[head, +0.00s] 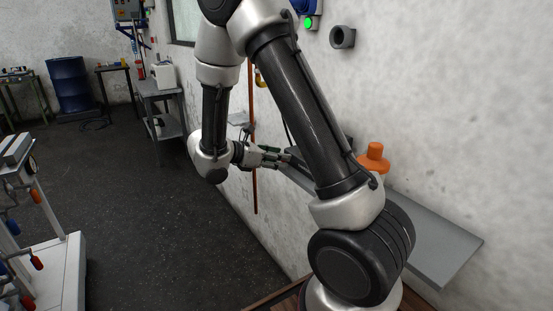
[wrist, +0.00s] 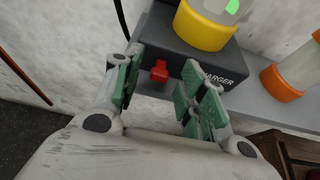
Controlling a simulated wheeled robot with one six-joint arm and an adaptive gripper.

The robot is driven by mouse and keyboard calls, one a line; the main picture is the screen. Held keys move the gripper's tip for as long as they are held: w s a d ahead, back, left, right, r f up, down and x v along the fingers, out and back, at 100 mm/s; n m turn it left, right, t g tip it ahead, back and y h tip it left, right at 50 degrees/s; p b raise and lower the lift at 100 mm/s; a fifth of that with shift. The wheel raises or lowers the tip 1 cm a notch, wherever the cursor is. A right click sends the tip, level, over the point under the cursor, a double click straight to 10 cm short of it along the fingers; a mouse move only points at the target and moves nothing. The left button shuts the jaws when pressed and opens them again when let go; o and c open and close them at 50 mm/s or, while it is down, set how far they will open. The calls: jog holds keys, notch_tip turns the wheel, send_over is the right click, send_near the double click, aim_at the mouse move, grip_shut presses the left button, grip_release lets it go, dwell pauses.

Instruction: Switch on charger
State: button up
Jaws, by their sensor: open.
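The charger (wrist: 205,62) is a dark box with the word CHARGER on its front, on a grey shelf against the wall. A red switch (wrist: 159,71) sticks out of its front. My gripper (wrist: 157,80) is open and empty, its green-padded fingers on either side of the switch in the picture. I cannot tell whether they touch it. In the head view my gripper (head: 274,157) is by the wall at the shelf's far end, and my arm hides most of the charger there. The switch's on or off position is not clear.
A yellow-based item (wrist: 205,28) with a green patch stands on the charger. An orange-capped container (head: 374,157) stands on the grey shelf (head: 435,240). A thin reddish-brown pole (head: 254,190) is near my wrist. A blue drum (head: 70,84) stands far left; the dark floor between is open.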

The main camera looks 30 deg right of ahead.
grip_shut()
jog(key=y, duration=0.1)
jog(key=r+y, duration=0.1)
jog(key=d+y, duration=0.1)
jog(key=y, duration=0.1)
jog(key=shift+r, duration=0.3)
grip_release()
jog(key=shift+a, duration=0.1)
jog(key=v, duration=1.2)
